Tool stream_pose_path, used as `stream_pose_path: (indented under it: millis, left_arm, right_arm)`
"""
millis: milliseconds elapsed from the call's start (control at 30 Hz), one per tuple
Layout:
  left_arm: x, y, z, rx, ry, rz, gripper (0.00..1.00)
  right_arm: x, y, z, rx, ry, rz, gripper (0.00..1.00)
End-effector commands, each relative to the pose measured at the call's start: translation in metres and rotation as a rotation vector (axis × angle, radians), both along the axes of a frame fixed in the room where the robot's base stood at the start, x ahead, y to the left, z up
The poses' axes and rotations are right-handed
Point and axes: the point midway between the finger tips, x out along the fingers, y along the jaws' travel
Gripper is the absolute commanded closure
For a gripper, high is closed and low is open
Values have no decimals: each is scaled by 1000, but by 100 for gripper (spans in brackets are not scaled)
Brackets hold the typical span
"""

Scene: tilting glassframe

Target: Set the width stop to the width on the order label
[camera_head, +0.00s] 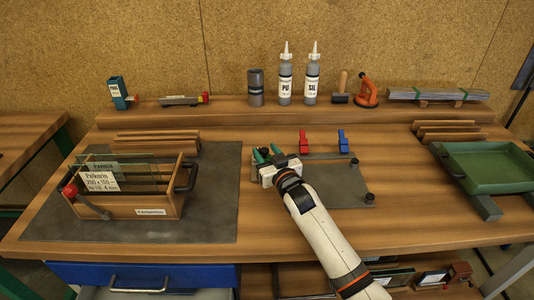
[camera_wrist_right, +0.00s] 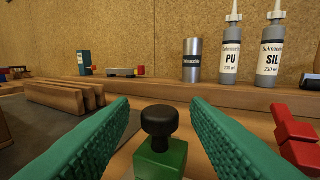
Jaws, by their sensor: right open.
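The order label (camera_head: 99,181) is a white card at the left end of a wooden crate; it reads something like "Pelkaris 200 x 150", with smaller print hard to read. The grey jig plate (camera_head: 345,190) lies mid-table, with black knobs at its right side. My right gripper (camera_head: 266,156) is open over the plate's left end. In the right wrist view, a green block with a black knob (camera_wrist_right: 159,122) stands between its green fingers, apart from both. This block looks like a stop; I cannot read any scale. My left gripper is not in view.
A red clamp (camera_head: 303,142) and a blue clamp (camera_head: 343,142) stand at the plate's back edge. Two bottles (camera_head: 285,85) and a grey can (camera_head: 256,88) stand on the back shelf. A green tray (camera_head: 490,165) sits at right. Bare tabletop lies in front of the plate.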

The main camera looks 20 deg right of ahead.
Motion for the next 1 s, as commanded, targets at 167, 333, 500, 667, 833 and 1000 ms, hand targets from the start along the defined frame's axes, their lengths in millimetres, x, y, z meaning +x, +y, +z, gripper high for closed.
stream_pose_path:
  millis: [167, 333, 500, 667, 833, 1000]
  left_arm:
    - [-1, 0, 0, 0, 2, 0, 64]
    - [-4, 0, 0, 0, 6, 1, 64]
    - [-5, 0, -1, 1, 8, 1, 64]
    - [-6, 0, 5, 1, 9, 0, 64]
    - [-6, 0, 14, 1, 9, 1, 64]
    - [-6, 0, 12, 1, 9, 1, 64]
  right_arm:
    - [0, 0, 0, 0, 0, 0, 64]
    - [0, 0, 0, 0, 0, 0, 91]
    - [0, 0, 0, 0, 1, 0, 100]
    - [-3, -9, 1, -3, 2, -1, 100]
    - [-9, -29, 1, -3, 3, -1, 100]
    - [-9, -30, -1, -1, 2, -1, 100]
